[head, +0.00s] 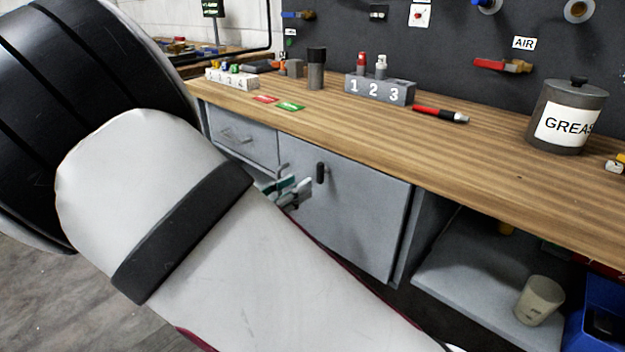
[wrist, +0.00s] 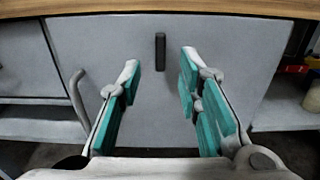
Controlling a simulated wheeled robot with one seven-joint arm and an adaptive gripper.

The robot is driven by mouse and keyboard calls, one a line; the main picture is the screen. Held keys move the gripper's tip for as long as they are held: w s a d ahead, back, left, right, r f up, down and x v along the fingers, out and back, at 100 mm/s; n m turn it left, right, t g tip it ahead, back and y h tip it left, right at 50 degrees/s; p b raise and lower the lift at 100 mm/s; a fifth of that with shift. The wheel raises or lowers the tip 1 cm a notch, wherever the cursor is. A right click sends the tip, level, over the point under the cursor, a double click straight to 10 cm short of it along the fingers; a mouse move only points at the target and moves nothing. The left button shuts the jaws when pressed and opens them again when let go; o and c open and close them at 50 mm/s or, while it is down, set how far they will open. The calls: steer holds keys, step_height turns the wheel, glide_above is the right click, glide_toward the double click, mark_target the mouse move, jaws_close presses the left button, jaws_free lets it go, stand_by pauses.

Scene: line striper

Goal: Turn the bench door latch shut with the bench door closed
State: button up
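The bench door (head: 352,215) is a plain grey panel under the wooden worktop. It looks closed, though its edges are partly hidden. The latch (head: 320,173) is a short black bar on the upper door, standing upright. In the wrist view the latch (wrist: 160,52) also stands vertical, near the middle of the door's upper part (wrist: 110,38). My gripper (wrist: 160,74) is open and empty, its teal-padded fingers on either side of the latch's line in the picture. No contact shows. In the head view my gripper (head: 290,188) is just left of the latch, partly hidden by my arm.
A drawer (head: 245,138) is left of the door. An open shelf (head: 470,285) with a beige cup (head: 540,298) is to the right. The worktop (head: 440,150) overhangs the door and holds a grease can (head: 566,115). A curved grey handle (wrist: 78,95) is left of my fingers.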

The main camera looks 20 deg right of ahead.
mark_target(318, 173)
steer(key=b+x, duration=0.1)
steer(key=x, duration=0.5)
steer(key=shift+w+d, duration=0.1)
steer(key=shift+d, duration=0.15)
jaws_close()
